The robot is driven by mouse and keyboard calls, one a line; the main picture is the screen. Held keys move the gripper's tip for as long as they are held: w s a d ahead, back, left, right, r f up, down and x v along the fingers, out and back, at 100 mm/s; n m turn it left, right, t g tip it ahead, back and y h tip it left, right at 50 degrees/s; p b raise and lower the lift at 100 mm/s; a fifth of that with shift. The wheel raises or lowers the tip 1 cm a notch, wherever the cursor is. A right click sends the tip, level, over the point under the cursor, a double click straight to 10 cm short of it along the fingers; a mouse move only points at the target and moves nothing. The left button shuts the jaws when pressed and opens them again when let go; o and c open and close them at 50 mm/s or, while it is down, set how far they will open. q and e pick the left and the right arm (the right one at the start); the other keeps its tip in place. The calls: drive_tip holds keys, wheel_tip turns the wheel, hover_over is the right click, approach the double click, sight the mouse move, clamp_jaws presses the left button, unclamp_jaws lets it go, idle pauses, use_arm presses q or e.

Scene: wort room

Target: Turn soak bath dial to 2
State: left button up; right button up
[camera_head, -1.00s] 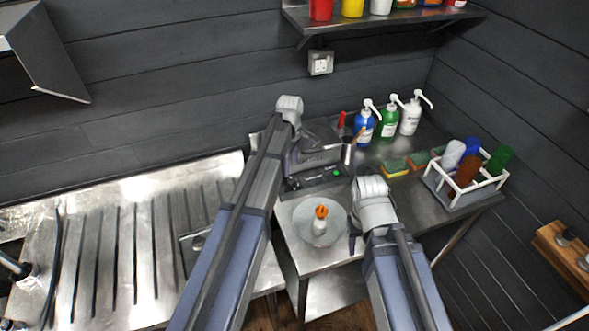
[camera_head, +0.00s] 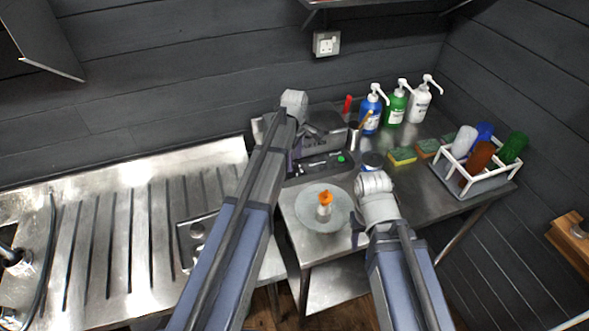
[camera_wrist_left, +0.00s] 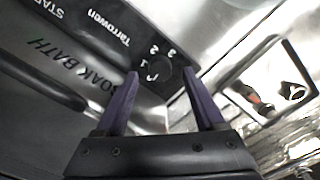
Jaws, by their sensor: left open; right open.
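The soak bath (camera_head: 335,171) is a dark-fronted metal box on the steel table, with a green light at its front. In the left wrist view its panel carries the words SOAK BATH, Tarrowen and START. The dial (camera_wrist_left: 163,75) is a round black knob with white numerals around it; I cannot tell which one it points to. My left gripper (camera_wrist_left: 160,78) is open, its two purple fingertips on either side of the dial. Contact is not clear. In the head view my left arm partly covers the bath. My right gripper (camera_head: 356,228) is open beside a round plate.
A small orange-topped bottle (camera_head: 324,207) stands on the round plate (camera_head: 308,218). Pump bottles (camera_head: 394,108), sponges (camera_head: 402,156) and a white crate of bottles (camera_head: 476,180) are at the right. A ribbed steel drainer (camera_head: 120,225) lies left. A wall socket (camera_head: 326,44) is above.

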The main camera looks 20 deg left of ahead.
sight(294, 167)
use_arm(q)
wheel_tip(294, 167, down, 2)
drive_tip(key=shift+f+b, duration=0.1)
drive_tip(key=shift+b, duration=0.55)
clamp_jaws()
